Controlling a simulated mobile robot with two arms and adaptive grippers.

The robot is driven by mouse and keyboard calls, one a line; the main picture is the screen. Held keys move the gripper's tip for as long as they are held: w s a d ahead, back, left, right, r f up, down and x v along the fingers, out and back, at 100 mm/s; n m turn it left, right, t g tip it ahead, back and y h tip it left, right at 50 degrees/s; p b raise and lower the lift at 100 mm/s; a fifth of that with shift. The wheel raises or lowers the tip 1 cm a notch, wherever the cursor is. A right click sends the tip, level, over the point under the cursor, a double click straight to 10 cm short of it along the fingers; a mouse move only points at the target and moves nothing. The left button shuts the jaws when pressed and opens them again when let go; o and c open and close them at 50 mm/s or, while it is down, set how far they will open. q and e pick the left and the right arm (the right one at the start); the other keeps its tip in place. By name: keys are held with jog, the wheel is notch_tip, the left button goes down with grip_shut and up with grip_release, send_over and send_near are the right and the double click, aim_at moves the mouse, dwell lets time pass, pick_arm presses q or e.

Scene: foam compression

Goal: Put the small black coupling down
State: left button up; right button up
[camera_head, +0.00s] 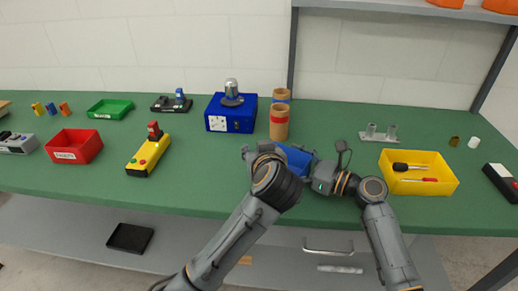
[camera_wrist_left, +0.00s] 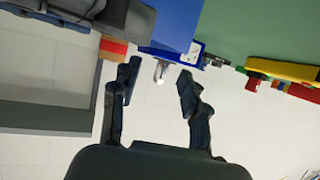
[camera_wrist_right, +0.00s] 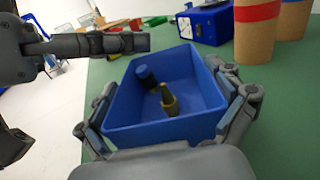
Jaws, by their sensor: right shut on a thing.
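A small dark cylinder (camera_wrist_right: 146,76), possibly the black coupling, is inside a blue bin (camera_wrist_right: 205,75) beside a brass stepped part (camera_wrist_right: 168,101); its exact colour is hard to tell. The bin also shows between my arms in the head view (camera_head: 297,157). My right gripper (camera_wrist_right: 160,88) is shut on the blue bin, its fingers along opposite walls. My left gripper (camera_wrist_left: 160,72) is open, with nothing visible between its fingers. In the head view, it is at the bin's left, and my left arm partly hides the bin.
Behind the bin stand a blue box with a metal dome (camera_head: 231,113) and cardboard tubes (camera_head: 279,122). A yellow bin with tools (camera_head: 418,184) is at right. A yellow control box (camera_head: 149,156), red bin (camera_head: 75,146) and green tray (camera_head: 110,109) are at left.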

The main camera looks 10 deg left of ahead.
pick_arm(q)
jog(key=r+v, duration=0.1)
jog(key=v, duration=1.1)
jog(key=shift+r, duration=0.25)
pick_arm(e)
jog(key=o, duration=0.8)
jog(key=shift+o, duration=0.2)
